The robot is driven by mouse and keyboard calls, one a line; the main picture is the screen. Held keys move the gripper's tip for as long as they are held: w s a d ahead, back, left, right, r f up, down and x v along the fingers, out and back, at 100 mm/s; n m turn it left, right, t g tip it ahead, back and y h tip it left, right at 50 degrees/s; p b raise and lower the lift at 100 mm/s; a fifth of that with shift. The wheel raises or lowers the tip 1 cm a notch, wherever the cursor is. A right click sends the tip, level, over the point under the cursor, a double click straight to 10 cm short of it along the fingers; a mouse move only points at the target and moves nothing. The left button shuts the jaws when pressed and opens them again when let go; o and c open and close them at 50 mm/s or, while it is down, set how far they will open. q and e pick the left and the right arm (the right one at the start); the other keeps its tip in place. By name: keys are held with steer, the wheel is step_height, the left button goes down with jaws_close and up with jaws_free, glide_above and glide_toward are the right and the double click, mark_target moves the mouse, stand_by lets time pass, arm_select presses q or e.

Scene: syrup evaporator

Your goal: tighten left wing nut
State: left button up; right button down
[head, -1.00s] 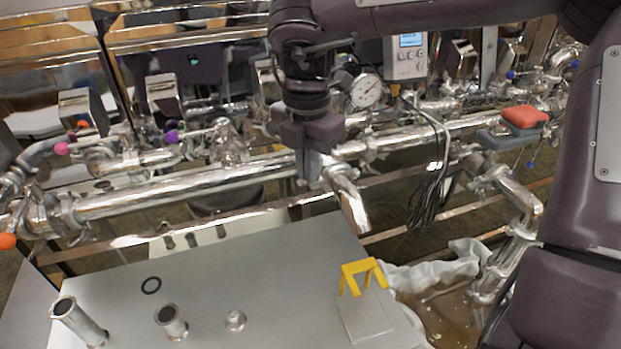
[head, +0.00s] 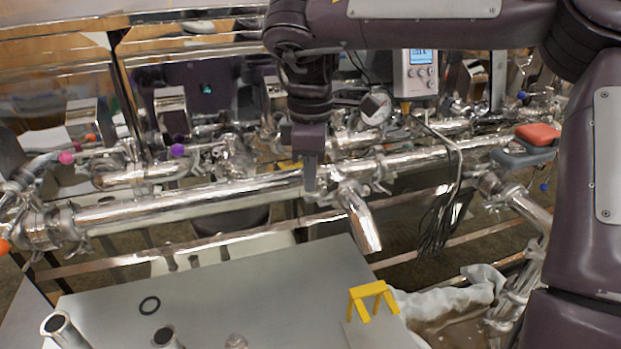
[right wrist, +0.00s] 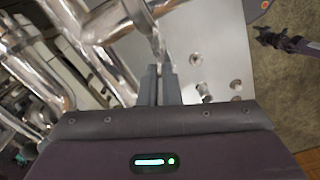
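My right gripper (head: 310,186) points down at the long shiny pipe (head: 190,201), just left of the clamp (head: 345,188) above the angled spout (head: 361,222). In the right wrist view its two grey fingers (right wrist: 160,70) are close together, with shiny metal at their tips. I cannot tell whether they grip anything. No wing nut can be made out clearly; the fingers and glare hide detail there. Another clamp (head: 68,224) sits at the pipe's left end. A dark jointed shape at the right of the wrist view appears to be my left gripper (right wrist: 262,37); its fingers are too small to judge.
A display box (head: 416,72) and dial gauge (head: 375,107) stand behind the pipe. A red pad (head: 538,134) lies at the right.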

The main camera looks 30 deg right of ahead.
steer(key=m, duration=0.4)
steer(key=d+m+b, duration=0.1)
steer(key=m, duration=0.3)
steer(key=w+d+m+b, duration=0.1)
steer(key=m, duration=0.3)
steer(key=shift+d+m, duration=0.1)
steer(key=shift+m, duration=0.2)
stand_by(0.4)
steer(key=c, duration=1.6)
jaws_free()
step_height(320, 180, up, 8)
steer(key=p, duration=0.8)
steer(key=shift+f, duration=0.1)
